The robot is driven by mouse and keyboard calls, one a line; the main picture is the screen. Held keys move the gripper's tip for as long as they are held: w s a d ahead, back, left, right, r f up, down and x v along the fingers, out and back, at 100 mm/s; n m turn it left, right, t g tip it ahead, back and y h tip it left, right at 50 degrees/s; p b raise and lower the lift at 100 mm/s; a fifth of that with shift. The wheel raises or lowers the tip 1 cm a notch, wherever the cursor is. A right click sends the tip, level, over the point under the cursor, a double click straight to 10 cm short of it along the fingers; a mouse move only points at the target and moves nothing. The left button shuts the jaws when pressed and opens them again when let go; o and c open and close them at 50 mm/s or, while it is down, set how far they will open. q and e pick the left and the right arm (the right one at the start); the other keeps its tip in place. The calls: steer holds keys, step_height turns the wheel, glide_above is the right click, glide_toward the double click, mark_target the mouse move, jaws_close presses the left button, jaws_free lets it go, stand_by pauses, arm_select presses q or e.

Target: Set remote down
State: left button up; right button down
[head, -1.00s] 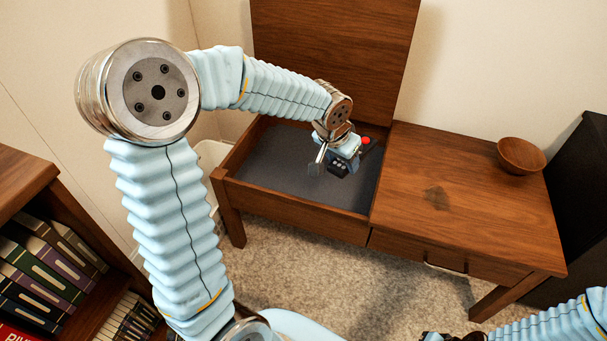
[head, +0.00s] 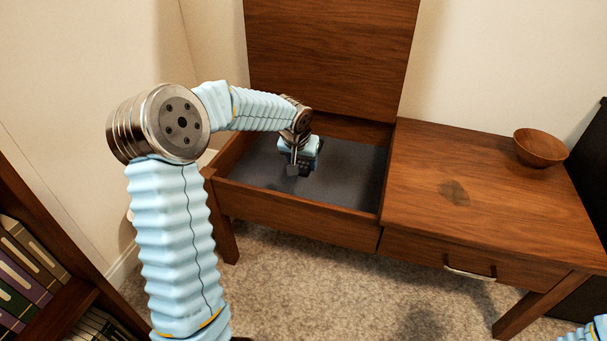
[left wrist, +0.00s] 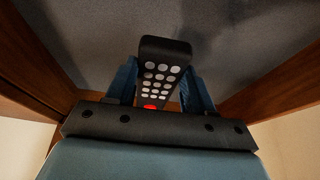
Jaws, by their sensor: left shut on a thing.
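A black remote with rows of white buttons and one red button (left wrist: 160,72) shows in the left wrist view between the blue fingers of my left gripper (left wrist: 161,84). The gripper is shut on it. In the head view my left gripper (head: 302,168) is inside the open bench compartment, over its grey floor (head: 350,180). The remote is small and dark there, partly hidden by the gripper. I cannot tell whether it touches the floor. My right gripper is out of view.
The wooden lid (head: 330,60) stands raised behind the compartment. The compartment's front wall (head: 295,212) lies nearer me. To its right is a wooden top (head: 470,190) with a brown bowl (head: 540,147). A bookshelf (head: 60,310) is at the lower left. The compartment's right side is clear.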

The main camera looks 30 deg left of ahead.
mark_target(303, 181)
arm_select(q)
steer(key=w+f, duration=0.1)
steer(key=w+a+f, duration=0.1)
steer(key=f, duration=0.1)
steer(key=shift+w+a+f, duration=0.15)
steer(key=shift+w+f, duration=0.05)
steer(key=shift+w, duration=0.05)
steer(key=shift+w+a+f+b, duration=0.1)
steer(key=shift+f+b, duration=0.2)
steer(key=shift+f, duration=0.6)
steer(key=shift+w+a+f+b, duration=0.1)
steer(key=shift+f+b, duration=0.2)
steer(key=shift+f, duration=0.55)
steer(key=shift+f, duration=0.2)
steer(key=o, duration=1.2)
steer(key=shift+r, duration=0.15)
steer(key=shift+s+d+r, duration=0.1)
steer(key=shift+r, duration=0.3)
steer(key=p+v, duration=0.2)
steer(key=v, duration=0.9)
steer(key=shift+s+r, duration=0.1)
steer(key=shift+s, duration=0.15)
